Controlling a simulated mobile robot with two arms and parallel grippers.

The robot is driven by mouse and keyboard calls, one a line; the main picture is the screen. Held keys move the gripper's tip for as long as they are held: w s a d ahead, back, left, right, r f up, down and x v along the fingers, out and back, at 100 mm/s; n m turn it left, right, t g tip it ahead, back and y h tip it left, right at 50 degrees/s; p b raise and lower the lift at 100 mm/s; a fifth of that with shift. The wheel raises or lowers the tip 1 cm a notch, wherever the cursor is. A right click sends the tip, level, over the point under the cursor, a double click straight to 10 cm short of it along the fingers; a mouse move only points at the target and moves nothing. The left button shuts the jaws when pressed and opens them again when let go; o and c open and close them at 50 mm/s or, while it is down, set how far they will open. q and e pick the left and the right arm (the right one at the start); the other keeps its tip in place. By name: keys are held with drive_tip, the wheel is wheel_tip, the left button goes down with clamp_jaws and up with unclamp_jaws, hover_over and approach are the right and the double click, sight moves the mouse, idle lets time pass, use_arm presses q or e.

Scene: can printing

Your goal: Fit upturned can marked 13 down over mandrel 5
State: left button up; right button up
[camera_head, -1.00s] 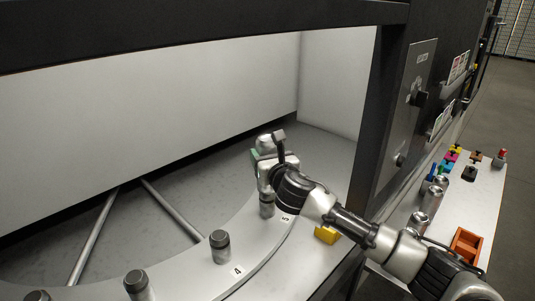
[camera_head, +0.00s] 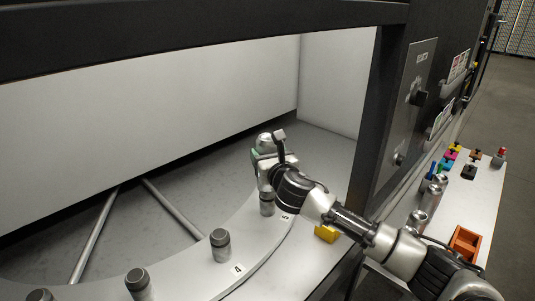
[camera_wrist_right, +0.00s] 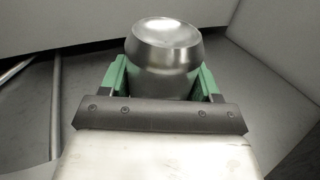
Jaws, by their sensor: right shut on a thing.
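The can (camera_head: 264,143) is silver and held upturned, its closed domed end up. It also fills the upper middle of the right wrist view (camera_wrist_right: 165,58). My right gripper (camera_head: 258,158) is shut on it, with a green finger on each side in the wrist view (camera_wrist_right: 163,82). Mandrel 5 (camera_head: 267,206) stands on the curved grey ring just below the gripper, beside the label 5. The gripper hides the mandrel's top and the can's lower rim, so I cannot tell whether they overlap. No number shows on the can. My left gripper is out of view.
Mandrel 4 (camera_head: 221,246) and another mandrel (camera_head: 137,283) stand bare along the ring (camera_head: 190,277). A dark frame post (camera_head: 376,120) rises right of my arm. A yellow block (camera_head: 325,233) lies near it. The side table (camera_head: 484,209) carries cans and an orange tray (camera_head: 466,241).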

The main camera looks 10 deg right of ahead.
sight(271, 189)
drive_tip(key=shift+f, duration=0.1)
drive_tip(key=shift+f+b, duration=0.3)
drive_tip(key=shift+f, duration=0.05)
drive_tip(key=shift+f+b, duration=2.5)
drive_tip(key=shift+f, duration=1.65)
drive_tip(key=o, duration=1)
drive_tip(key=shift+r, duration=0.1)
drive_tip(key=shift+c, duration=0.2)
drive_tip(key=s+d+b, duration=0.1)
drive_tip(key=s+b, duration=0.1)
drive_tip(key=s, duration=0.8)
drive_tip(key=shift+s+d, duration=0.25)
drive_tip(key=shift+s, duration=0.1)
